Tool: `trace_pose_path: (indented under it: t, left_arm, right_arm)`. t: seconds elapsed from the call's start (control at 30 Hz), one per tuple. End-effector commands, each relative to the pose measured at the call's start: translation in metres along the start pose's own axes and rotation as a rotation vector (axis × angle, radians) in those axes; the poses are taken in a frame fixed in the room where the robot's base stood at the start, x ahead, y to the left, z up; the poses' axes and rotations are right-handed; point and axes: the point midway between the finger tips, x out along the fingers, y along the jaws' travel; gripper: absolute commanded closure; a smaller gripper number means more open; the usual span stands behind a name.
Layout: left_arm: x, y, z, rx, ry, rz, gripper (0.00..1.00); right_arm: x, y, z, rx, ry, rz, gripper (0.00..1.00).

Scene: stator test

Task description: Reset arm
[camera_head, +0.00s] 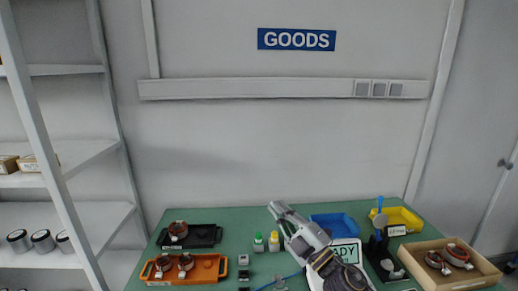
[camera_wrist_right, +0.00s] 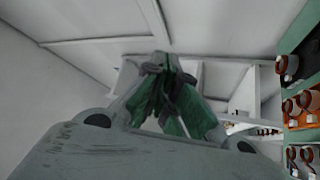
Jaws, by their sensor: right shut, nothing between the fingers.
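My right gripper (camera_head: 276,207) is raised over the middle of the green table (camera_head: 236,226) in the head view, its fingers pointing up and to the left. Its fingers (camera_wrist_right: 170,72) come together at the tips in the right wrist view, with nothing between them. The right arm comes in from the bottom of the head view and covers part of a white sign with green letters (camera_head: 346,250). My left gripper does not show in either view.
An orange tray (camera_head: 208,268) and a black tray (camera_head: 208,236) with copper-wound stators are at the left. A blue bin (camera_head: 330,220), a yellow bin (camera_head: 405,217) and a cardboard box (camera_head: 432,272) are at the right. A shelf (camera_head: 80,155) stands far left.

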Motion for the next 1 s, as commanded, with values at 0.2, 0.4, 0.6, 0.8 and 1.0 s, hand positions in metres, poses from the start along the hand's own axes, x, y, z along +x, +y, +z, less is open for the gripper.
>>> trace_pose_path:
  t: [0.2, 0.4, 0.6, 0.8, 1.0]
  left_arm:
    - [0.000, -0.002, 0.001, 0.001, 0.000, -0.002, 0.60]
    - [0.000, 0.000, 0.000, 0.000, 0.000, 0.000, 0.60]
    - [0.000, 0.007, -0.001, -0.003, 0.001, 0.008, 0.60]
    - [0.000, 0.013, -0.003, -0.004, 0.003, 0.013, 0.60]
    - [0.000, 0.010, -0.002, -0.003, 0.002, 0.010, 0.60]
  right_arm:
    - [-0.022, 0.001, 0.040, 0.152, -0.228, 0.054, 1.00]
    - [-0.052, -0.010, 0.076, 0.286, -0.445, 0.073, 1.00]
    - [-0.093, -0.030, 0.107, 0.416, -0.665, 0.063, 1.00]
    - [-0.142, -0.059, 0.129, 0.544, -0.885, 0.024, 1.00]
    - [-0.196, -0.093, 0.138, 0.669, -1.100, -0.043, 1.00]
